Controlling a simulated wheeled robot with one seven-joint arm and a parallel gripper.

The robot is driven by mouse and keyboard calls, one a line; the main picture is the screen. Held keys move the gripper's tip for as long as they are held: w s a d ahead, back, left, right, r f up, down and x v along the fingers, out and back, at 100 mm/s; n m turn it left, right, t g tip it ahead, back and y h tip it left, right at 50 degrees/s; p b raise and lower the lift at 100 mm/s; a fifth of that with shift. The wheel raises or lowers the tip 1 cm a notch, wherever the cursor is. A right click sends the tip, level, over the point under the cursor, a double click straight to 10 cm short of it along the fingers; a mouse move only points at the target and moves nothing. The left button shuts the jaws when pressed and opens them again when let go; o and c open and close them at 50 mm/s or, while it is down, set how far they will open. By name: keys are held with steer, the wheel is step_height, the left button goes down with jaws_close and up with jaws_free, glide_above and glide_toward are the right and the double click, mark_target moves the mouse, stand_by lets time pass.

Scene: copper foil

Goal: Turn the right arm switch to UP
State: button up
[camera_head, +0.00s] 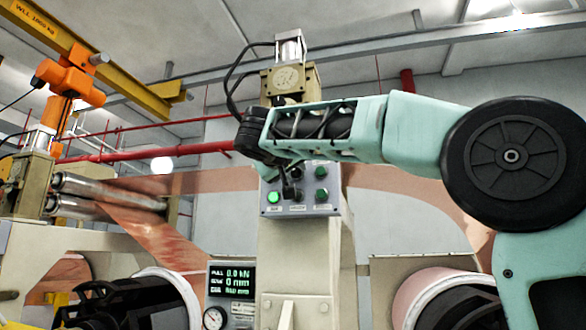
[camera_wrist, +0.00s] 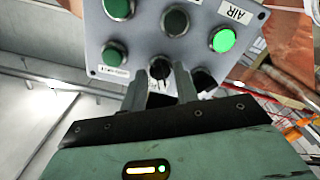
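A grey control panel (camera_head: 325,209) on the cream post carries green buttons and black rotary knobs. In the wrist view the panel (camera_wrist: 142,36) appears upside down. A black switch knob (camera_wrist: 159,68) lies between and just past my fingertips; its pointer direction is hard to make out. My gripper (camera_wrist: 161,78) has its two fingers apart, one on each side of this knob; contact cannot be told. Another black knob (camera_wrist: 203,79) is partly hidden behind the right finger. In the head view my gripper (camera_head: 288,188) covers part of the panel's upper left.
Green buttons (camera_wrist: 115,53) are at the panel's side. Below stands a display (camera_head: 232,281) with a gauge. Copper foil (camera_head: 220,182) runs behind the post.

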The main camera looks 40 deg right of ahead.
steer(key=c, duration=0.6)
